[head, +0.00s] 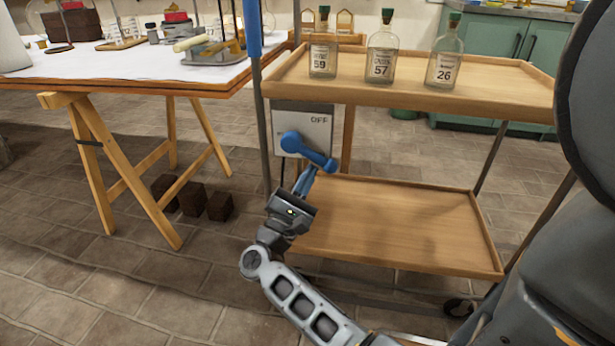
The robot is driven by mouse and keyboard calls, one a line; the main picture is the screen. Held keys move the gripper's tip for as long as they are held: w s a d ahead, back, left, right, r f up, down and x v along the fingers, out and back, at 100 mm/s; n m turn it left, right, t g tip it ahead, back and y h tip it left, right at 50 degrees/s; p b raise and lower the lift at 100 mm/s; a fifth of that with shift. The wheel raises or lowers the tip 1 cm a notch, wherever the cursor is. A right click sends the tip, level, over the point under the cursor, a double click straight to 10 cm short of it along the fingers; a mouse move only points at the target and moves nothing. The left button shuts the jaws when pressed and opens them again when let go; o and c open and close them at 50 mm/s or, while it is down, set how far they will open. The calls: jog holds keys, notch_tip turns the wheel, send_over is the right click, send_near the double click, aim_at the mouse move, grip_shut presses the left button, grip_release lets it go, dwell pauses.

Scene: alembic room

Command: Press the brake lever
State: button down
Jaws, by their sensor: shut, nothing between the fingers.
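The brake lever (310,150) is blue, with a round hub and an arm slanting down to the right. It sits on a pale grey panel (312,120) marked OFF, at the left end of the wooden cart (430,92). My gripper (308,174) is just below the lever arm, with its fingers together and pointing up at it. The fingertips overlap the lever's lower edge in the picture. I cannot tell whether they touch it. Nothing shows between the fingers.
Three corked glass bottles (382,58) stand on the cart's top shelf. The lower shelf (400,225) is bare. A trestle table (130,75) with lab items stands to the left, with dark blocks (192,198) on the floor under it. A blue upright handle (252,28) rises at the cart's left.

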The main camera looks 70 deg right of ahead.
aim_at(325, 158)
jog(key=shift+s+r+n+t+h, duration=0.25)
jog(key=shift+n+t, duration=0.35)
jog(key=shift+n, duration=0.4)
jog(key=shift+s+r+n+t+h, duration=0.3)
jog(key=shift+n+t, duration=0.3)
jog(key=shift+n, duration=0.25)
jog(key=shift+s+r+n+t+h, duration=0.15)
jog(key=shift+s+n+t+h, duration=0.1)
jog(key=shift+n+t, duration=0.5)
jog(key=r+n+t+p, duration=0.1)
jog(key=n+t, duration=0.1)
jog(key=n, duration=0.1)
jog(key=s+r+n+t+p, duration=0.1)
jog(key=n+t, duration=0.2)
jog(key=n, duration=0.1)
jog(key=s+r+n+t+y+p, duration=0.1)
jog(key=r+n+t, duration=0.1)
jog(key=n+t, duration=0.1)
jog(key=shift+d+n+p, duration=0.1)
jog(key=shift+n+p, duration=0.2)
jog(key=shift+n, duration=0.4)
jog(key=shift+r+n+t+y+p, duration=0.4)
jog(key=shift+n+t, duration=0.2)
jog(key=shift+n, duration=0.3)
jog(key=shift+r+n+t+y+p, duration=0.25)
jog(key=shift+n+t+p, duration=0.3)
jog(key=shift+n, duration=0.35)
jog(key=shift+r+n+t+y+p, duration=0.25)
jog(key=shift+n+t+y+p, duration=0.25)
jog(key=shift+n, duration=0.4)
